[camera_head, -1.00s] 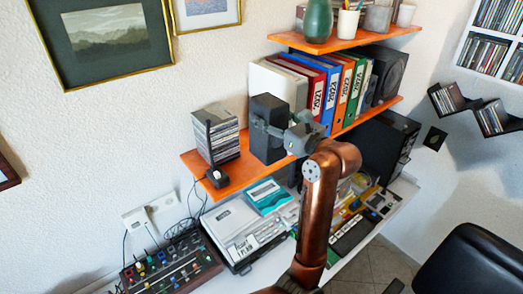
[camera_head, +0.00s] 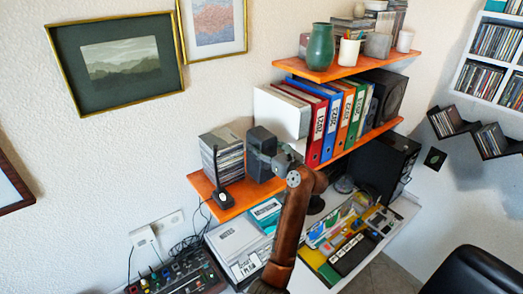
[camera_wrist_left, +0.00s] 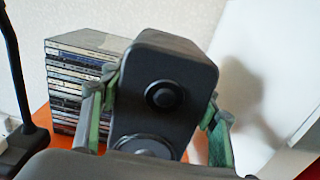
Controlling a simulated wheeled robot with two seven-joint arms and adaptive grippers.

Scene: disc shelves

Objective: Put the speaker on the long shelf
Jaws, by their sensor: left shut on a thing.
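The speaker (camera_head: 259,136) is a dark grey upright box. It is at the left part of the long orange shelf (camera_head: 243,194), between a stack of CD cases and the white binders. My left gripper (camera_head: 268,152) is shut on it from the front. In the left wrist view the speaker (camera_wrist_left: 165,92) shows two round drivers, tilts in the picture and sits between the green-padded fingers. The speaker's base is hidden, so I cannot tell whether it touches the shelf. My right gripper is not in view.
CD cases (camera_head: 222,156) and a black stand-like object (camera_head: 221,190) are left of the speaker. White (camera_head: 282,112) and coloured binders (camera_head: 317,130) stand to its right. A higher orange shelf (camera_head: 345,70) holds a green vase (camera_head: 320,47). Below is a desk with electronics.

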